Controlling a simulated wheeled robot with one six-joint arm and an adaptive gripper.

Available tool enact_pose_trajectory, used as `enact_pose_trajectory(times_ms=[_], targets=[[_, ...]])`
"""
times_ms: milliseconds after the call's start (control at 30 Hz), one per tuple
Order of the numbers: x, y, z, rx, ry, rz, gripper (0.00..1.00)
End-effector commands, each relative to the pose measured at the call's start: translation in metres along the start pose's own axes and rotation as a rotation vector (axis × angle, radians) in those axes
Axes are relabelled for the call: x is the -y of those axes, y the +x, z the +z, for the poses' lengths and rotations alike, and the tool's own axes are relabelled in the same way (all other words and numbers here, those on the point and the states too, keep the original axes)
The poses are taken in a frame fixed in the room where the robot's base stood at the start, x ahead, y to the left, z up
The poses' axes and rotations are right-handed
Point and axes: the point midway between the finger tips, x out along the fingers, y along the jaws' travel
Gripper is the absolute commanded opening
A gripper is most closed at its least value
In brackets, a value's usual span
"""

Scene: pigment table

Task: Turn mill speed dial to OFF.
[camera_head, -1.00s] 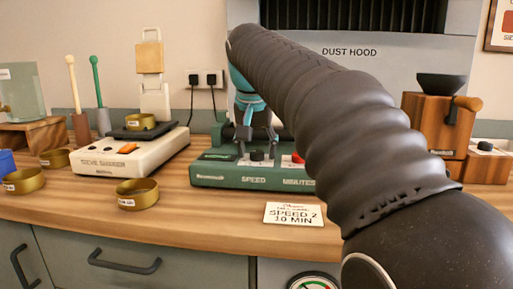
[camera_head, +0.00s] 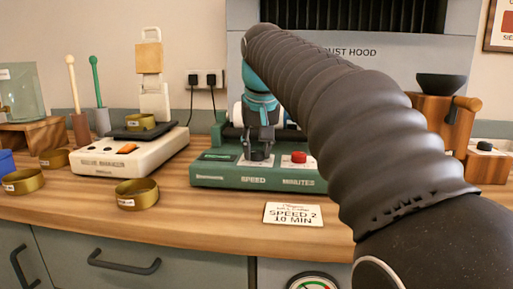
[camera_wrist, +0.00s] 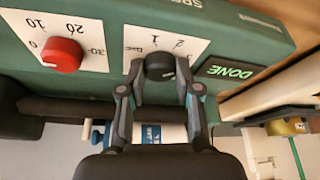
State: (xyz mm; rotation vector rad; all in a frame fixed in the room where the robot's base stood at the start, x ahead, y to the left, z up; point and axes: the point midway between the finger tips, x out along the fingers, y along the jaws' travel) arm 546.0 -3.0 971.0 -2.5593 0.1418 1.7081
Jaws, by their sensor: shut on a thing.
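The mill (camera_head: 225,178) is a green machine on the bench. Its black speed dial (camera_head: 257,156) sits above the word SPEED. In the wrist view, where the panel is upside down, the speed dial (camera_wrist: 159,66) shows on a white plate with 1 and 2 legible; a further label at left is hard to read. My gripper (camera_head: 259,147) reaches down to the dial, and in the wrist view my gripper (camera_wrist: 160,82) has its two fingers closed on either side of it. The dial's pointer setting is not clear.
A red minutes knob (camera_head: 299,157) is beside the dial. A lit DONE display (camera_wrist: 230,71) is on its other side. A card reading SPEED 2, 10 MIN (camera_head: 293,213) lies in front. A sieve shaker (camera_head: 125,158) and brass pans (camera_head: 137,193) stand left.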

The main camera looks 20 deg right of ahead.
Motion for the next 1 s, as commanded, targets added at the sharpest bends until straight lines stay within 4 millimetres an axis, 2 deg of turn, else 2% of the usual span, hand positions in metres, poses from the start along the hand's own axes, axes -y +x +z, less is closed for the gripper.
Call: enact_pose_trajectory(times_ms=[1000], targets=[[-0.0070,0.0030,-0.0035,0.003,-0.891,-0.373,0.00]])
